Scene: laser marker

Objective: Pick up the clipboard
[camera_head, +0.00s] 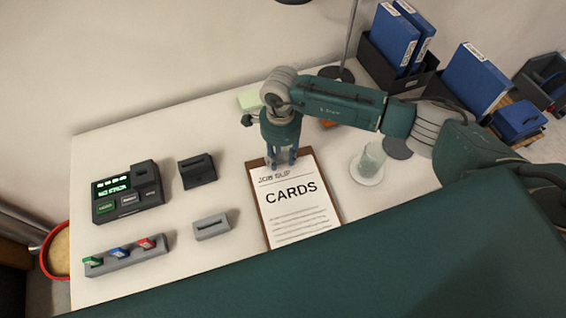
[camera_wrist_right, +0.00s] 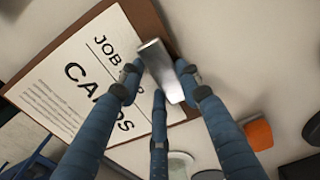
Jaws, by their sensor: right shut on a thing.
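The clipboard (camera_head: 292,208) is a brown board with a white sheet headed "JOB SLIP CARDS", at the middle front of the white table. It looks flat; I cannot tell whether it touches the table or hangs slightly above. My right gripper (camera_head: 281,160) points down at its far edge, hiding the clip in the head view. In the right wrist view, the fingers of my right gripper (camera_wrist_right: 159,80) are closed around the silver metal clip (camera_wrist_right: 161,68), with the board (camera_wrist_right: 150,28) behind it. My left gripper is not in view.
Left of the clipboard stand a dark device with green displays (camera_head: 128,192), a black holder (camera_head: 197,170), a grey slotted block (camera_head: 211,227) and a rack of coloured cards (camera_head: 125,256). A glass (camera_head: 371,162) stands close on the right. Blue binders (camera_head: 394,40) stand at the back right.

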